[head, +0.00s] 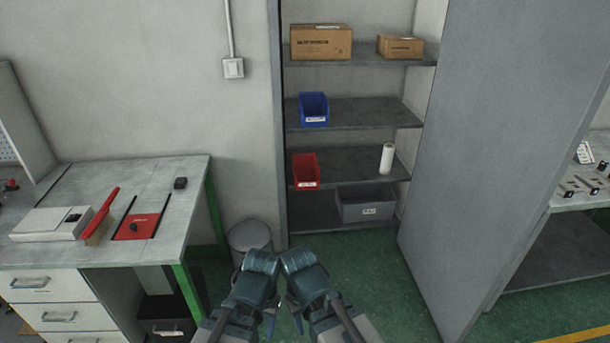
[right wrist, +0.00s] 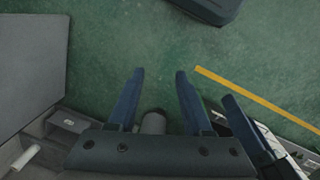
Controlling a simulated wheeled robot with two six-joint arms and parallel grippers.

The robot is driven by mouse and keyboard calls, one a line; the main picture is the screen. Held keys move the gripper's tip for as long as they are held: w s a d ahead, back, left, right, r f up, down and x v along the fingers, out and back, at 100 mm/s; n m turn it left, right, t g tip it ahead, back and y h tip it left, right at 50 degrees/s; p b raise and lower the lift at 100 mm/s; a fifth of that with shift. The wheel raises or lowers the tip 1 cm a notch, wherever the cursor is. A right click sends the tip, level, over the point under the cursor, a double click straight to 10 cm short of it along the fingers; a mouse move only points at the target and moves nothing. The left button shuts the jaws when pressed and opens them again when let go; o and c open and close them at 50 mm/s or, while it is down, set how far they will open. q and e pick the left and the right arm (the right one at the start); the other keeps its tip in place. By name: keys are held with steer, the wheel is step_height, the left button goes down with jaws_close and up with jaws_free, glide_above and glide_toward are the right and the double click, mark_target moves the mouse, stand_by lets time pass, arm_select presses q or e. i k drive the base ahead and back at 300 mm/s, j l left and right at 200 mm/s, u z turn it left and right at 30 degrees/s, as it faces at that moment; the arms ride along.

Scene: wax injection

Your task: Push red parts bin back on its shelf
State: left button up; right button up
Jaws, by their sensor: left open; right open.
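The red parts bin (head: 305,171) sits at the left end of the third shelf down (head: 345,172) in the open cabinet. Its labelled front reaches the shelf's front edge and seems to stick out a little past it. My left gripper (head: 270,322) and right gripper (head: 298,321) are low in front of the cabinet, close together and well apart from the bin. Their fingers show only partly in the head view. In the right wrist view my right gripper (right wrist: 159,74) is open and empty above the green floor.
A white roll (head: 386,158) stands right of the bin. A blue bin (head: 313,109) is on the shelf above, a grey bin (head: 366,204) below. The open cabinet door (head: 490,150) stands at the right. A waste bin (head: 249,236) and workbench (head: 130,253) are at the left.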

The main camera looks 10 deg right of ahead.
mark_target(306, 173)
steer(key=i+l+u, duration=0.15)
steer(key=i+l, duration=0.15)
steer(key=i, duration=0.4)
steer(key=i+l+u, duration=0.1)
steer(key=i+l, duration=0.25)
steer(key=i, duration=0.35)
steer(key=i+l+u, duration=0.15)
steer(key=i+l, duration=0.25)
steer(key=i, duration=0.25)
steer(key=i+l+u, duration=0.15)
steer(key=i+l, duration=0.35)
steer(key=i, duration=0.15)
